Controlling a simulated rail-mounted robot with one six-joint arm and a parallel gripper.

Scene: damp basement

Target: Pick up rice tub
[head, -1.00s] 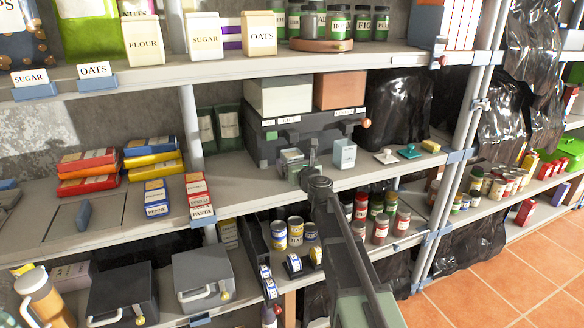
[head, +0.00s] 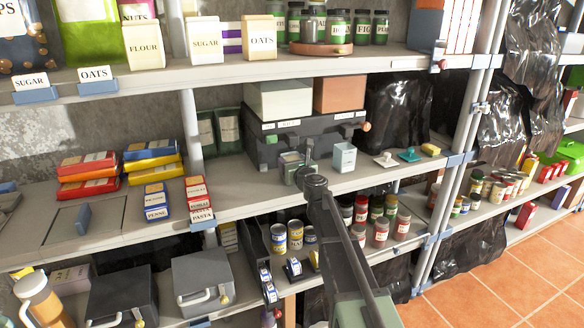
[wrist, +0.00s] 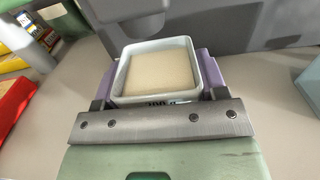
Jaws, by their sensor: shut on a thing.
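The rice tub (wrist: 160,72) is a small pale, open-topped square tub filled to near its rim with beige grains. Black lettering on its near side is mostly hidden by my gripper. In the wrist view, my gripper (wrist: 160,88) is shut on the tub, with purple-padded fingers on its left and right sides. In the head view, my gripper (head: 292,168) is at the middle shelf in front of a dark bin unit, partly behind my wrist. I cannot tell whether the tub touches the shelf.
A pale blue-grey box (head: 344,157) stands close on the right. The dark bin unit (head: 262,145) is right behind, with white and brown boxes on top. The upper shelf (head: 240,68) overhangs this space.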

